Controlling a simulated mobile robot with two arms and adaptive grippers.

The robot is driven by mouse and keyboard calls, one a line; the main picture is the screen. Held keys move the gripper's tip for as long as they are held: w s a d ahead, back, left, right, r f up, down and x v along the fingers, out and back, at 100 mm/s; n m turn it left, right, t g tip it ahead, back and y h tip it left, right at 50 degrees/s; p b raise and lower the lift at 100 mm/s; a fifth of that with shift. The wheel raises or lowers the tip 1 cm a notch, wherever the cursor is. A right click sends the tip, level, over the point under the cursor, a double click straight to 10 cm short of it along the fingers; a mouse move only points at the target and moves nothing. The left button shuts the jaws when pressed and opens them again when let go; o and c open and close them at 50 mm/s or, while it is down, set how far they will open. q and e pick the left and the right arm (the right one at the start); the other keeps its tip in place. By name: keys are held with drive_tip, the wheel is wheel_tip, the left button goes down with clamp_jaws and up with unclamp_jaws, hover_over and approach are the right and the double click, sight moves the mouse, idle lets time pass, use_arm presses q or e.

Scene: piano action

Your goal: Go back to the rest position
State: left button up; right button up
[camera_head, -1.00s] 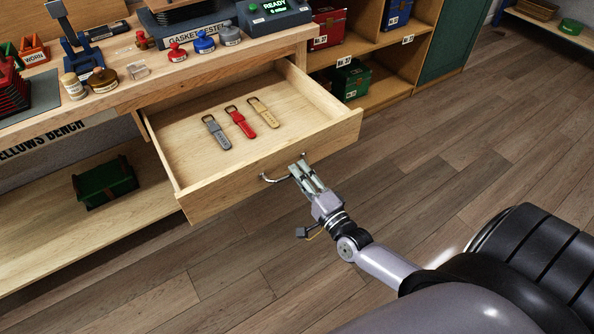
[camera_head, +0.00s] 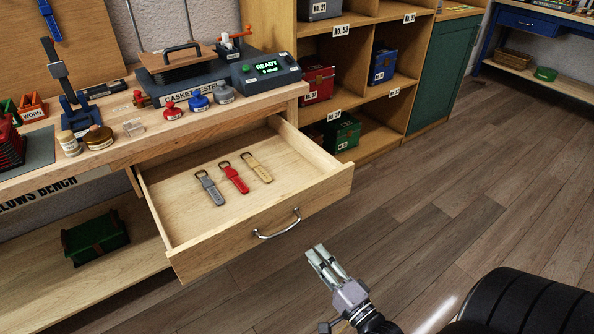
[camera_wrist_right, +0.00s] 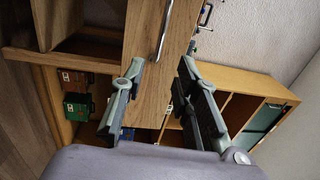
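My right gripper (camera_head: 322,262) is in front of the open drawer (camera_head: 300,205), apart from its metal handle (camera_head: 277,224). In the right wrist view its two fingers stand apart with nothing between them (camera_wrist_right: 160,72), and the handle (camera_wrist_right: 164,28) shows beyond the fingertips. The drawer is pulled out from the bench and holds a grey strap (camera_head: 210,188), a red strap (camera_head: 234,178) and a tan strap (camera_head: 257,168) lying side by side. My left gripper is not in view.
The bench top (camera_head: 120,155) carries a gasket tester (camera_head: 190,75), small pots and tools. A green box (camera_head: 95,238) sits on the shelf below. A wooden cubby shelf (camera_head: 345,100) and green cabinet (camera_head: 447,72) stand behind. The wooden floor (camera_head: 450,190) to the right is clear.

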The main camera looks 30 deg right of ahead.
drive_tip(key=s+a+f+n+g+p, duration=0.1)
drive_tip(key=s+f+n+g+p, duration=0.45)
drive_tip(key=f, duration=0.55)
drive_tip(key=s+a+f+n+g+p, duration=0.1)
drive_tip(key=s+f+n+g+p, duration=0.4)
drive_tip(key=f, duration=0.5)
use_arm(q)
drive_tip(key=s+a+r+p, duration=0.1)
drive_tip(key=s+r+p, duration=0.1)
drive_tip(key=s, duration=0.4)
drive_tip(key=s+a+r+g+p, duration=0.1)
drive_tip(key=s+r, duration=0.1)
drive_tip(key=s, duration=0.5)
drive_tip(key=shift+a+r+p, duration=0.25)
drive_tip(key=shift+p, duration=0.1)
use_arm(e)
drive_tip(key=s+a+f+n+g, duration=0.2)
drive_tip(key=s+f+n+g, duration=0.1)
drive_tip(key=s, duration=0.8)
drive_tip(key=s+a+f+n+g, duration=0.2)
drive_tip(key=s+f+n+g, duration=0.2)
drive_tip(key=s, duration=0.6)
wheel_tip(320, 180, down, 2)
drive_tip(key=n, duration=0.3)
drive_tip(key=shift+s+a+f+h, duration=0.15)
drive_tip(key=shift+s+a+h, duration=0.05)
drive_tip(key=shift+s+h, duration=0.15)
drive_tip(key=shift+g, duration=0.25)
idle(1.1)
